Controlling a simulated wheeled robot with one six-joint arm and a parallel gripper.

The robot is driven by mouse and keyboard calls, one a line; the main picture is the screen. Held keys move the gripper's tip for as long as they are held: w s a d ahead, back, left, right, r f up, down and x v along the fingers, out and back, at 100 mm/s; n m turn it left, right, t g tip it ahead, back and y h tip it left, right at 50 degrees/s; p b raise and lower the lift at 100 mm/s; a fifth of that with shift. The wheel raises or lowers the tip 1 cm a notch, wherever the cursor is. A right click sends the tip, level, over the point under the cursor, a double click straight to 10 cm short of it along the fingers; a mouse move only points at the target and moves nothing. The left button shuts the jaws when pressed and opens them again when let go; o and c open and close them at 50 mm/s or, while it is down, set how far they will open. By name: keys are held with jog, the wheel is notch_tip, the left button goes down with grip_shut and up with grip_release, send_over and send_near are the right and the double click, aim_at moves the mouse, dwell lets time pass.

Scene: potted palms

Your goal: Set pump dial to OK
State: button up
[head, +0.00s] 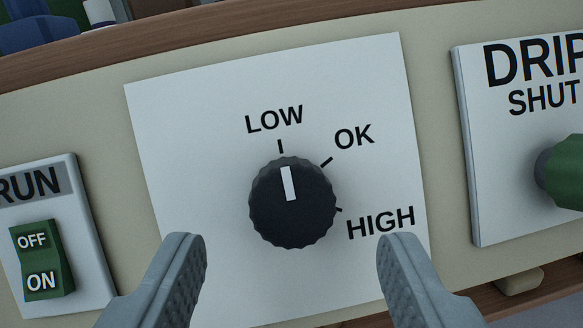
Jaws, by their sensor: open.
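The pump dial (292,215) is a black ridged knob with a white pointer line, on a white plate (185,150) in the middle of the head view. Its pointer aims up, at the tick under LOW. The OK mark (354,137) is to the upper right of the knob, and the HIGH mark (380,221) is to its right. My gripper (291,255) is open and empty. Its two grey fingers show at the bottom, one to the left and one to the right of the knob, apart from it.
A RUN switch (42,259) with a green OFF/ON rocker is at the left. A DRIP SHUT plate (478,150) with a green knob (565,172) is at the right, cut by the frame. A wooden edge (180,38) runs above the panel, with blue and green objects behind it.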

aim_at(286, 214)
jog(key=shift+w+d, duration=0.15)
jog(key=shift+w, duration=1.5)
jog(key=c, duration=1)
jog(key=shift+o, duration=0.2)
jog(key=shift+m, duration=0.5)
jog(key=m+h, duration=0.1)
jog(key=m, duration=0.2)
jog(key=m+g+h, duration=0.1)
jog(key=m, duration=0.2)
jog(key=shift+a+r+m+g, duration=0.15)
jog(key=shift+a+m+g, duration=0.05)
jog(key=shift+m+g, duration=0.1)
jog(key=m+g, duration=0.1)
jog(key=m, duration=0.2)
jog(key=m+g+h, duration=0.1)
jog(key=m, duration=0.2)
jog(key=shift+w+r, duration=0.1)
jog(key=shift+r, duration=0.05)
